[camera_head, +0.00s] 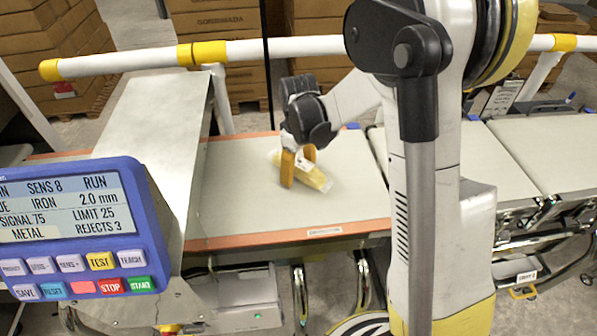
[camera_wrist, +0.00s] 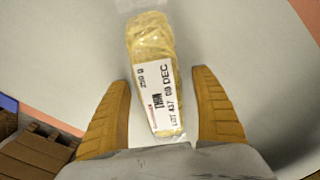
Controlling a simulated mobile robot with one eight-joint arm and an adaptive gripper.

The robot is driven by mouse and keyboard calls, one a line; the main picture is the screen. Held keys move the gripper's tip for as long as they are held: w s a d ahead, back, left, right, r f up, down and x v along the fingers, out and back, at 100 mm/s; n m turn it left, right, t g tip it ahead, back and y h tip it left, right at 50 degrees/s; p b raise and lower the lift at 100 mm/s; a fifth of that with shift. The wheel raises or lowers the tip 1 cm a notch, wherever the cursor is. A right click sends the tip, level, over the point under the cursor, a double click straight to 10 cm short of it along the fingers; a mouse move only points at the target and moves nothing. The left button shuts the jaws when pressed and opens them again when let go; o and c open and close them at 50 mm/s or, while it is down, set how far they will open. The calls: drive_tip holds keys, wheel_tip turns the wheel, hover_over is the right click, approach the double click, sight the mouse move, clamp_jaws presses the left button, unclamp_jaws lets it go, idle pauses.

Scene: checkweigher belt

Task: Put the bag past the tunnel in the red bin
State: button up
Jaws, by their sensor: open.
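The bag (camera_head: 318,177) is a clear packet with yellow contents and a white label. It lies on the pale belt (camera_head: 250,205), to the right of the grey metal tunnel (camera_head: 150,125). In the wrist view the bag (camera_wrist: 155,65) stretches away from me, with its near part between the two yellow fingers. My gripper (camera_head: 298,168) is open around the bag's near end, with a gap on each side. My gripper also shows in the wrist view (camera_wrist: 162,105). I see no red bin in either view.
A blue control panel (camera_head: 75,225) stands at the front left. A white rail with yellow joints (camera_head: 290,47) runs behind the belt. Another belt section (camera_head: 555,150) lies to the right. Stacked cardboard boxes (camera_head: 220,45) stand behind. The belt around the bag is clear.

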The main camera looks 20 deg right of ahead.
sight(301, 161)
drive_tip(key=shift+r, duration=0.1)
drive_tip(key=c, duration=1.5)
drive_tip(key=shift+r, duration=0.1)
drive_tip(key=shift+r+p, duration=0.3)
drive_tip(key=shift+r, duration=0.05)
drive_tip(key=r, duration=0.1)
drive_tip(key=r+p, duration=0.2)
drive_tip(key=r, duration=0.1)
drive_tip(key=shift+s+d, duration=0.1)
drive_tip(key=shift+d, duration=0.15)
drive_tip(key=s+d+r+p, duration=0.1)
drive_tip(key=d+r, duration=0.1)
drive_tip(key=d, duration=0.1)
drive_tip(key=s+d+r+p, duration=0.1)
drive_tip(key=s+d+r, duration=0.1)
drive_tip(key=d, duration=0.1)
drive_tip(key=s+d+r+p, duration=0.1)
drive_tip(key=d+r, duration=0.1)
drive_tip(key=d, duration=0.2)
drive_tip(key=shift+s, duration=0.25)
